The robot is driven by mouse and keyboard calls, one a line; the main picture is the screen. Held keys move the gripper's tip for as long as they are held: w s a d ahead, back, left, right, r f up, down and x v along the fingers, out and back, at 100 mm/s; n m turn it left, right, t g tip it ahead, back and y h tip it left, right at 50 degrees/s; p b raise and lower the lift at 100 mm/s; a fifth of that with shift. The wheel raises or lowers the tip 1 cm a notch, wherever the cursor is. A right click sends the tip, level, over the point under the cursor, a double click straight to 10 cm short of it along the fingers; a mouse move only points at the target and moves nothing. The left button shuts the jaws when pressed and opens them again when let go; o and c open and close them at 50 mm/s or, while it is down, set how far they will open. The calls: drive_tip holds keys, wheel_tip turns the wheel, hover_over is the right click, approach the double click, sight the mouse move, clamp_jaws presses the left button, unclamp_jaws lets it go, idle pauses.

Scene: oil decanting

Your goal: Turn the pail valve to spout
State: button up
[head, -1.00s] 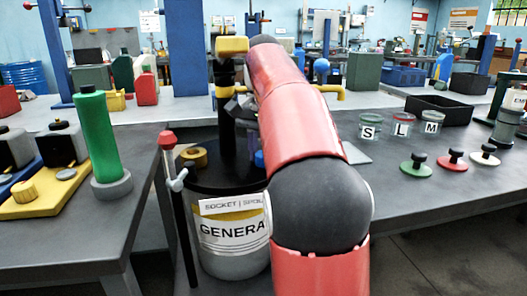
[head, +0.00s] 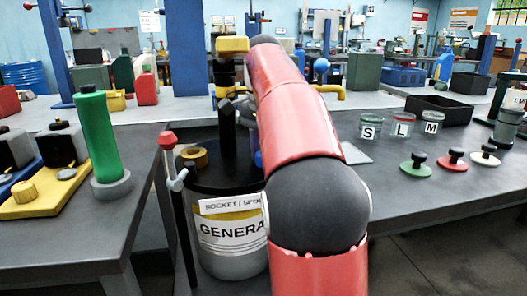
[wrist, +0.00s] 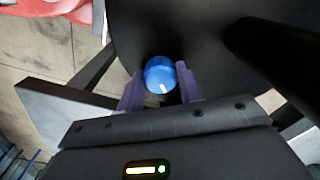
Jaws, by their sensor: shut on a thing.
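The pail (head: 232,266) is light grey with a black lid and a white and yellow label reading "GENERA". A strip above it reads "SOCKET | SPO", cut off by my arm. The pail valve is a round blue knob (wrist: 158,72) with a white mark, seen on the black lid in the wrist view. The mark points toward the bottom of that picture, slightly right. My gripper (wrist: 160,88) has its two purple fingers shut on the knob's sides. In the head view my red and black arm hides most of the gripper and knob.
A red-topped rod (head: 168,140) stands left of the pail. Jars (head: 403,125) and knobbed discs (head: 452,160) are on the right bench; a green cylinder (head: 97,135) is on the left.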

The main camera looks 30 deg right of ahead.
drive_tip(key=o, duration=1)
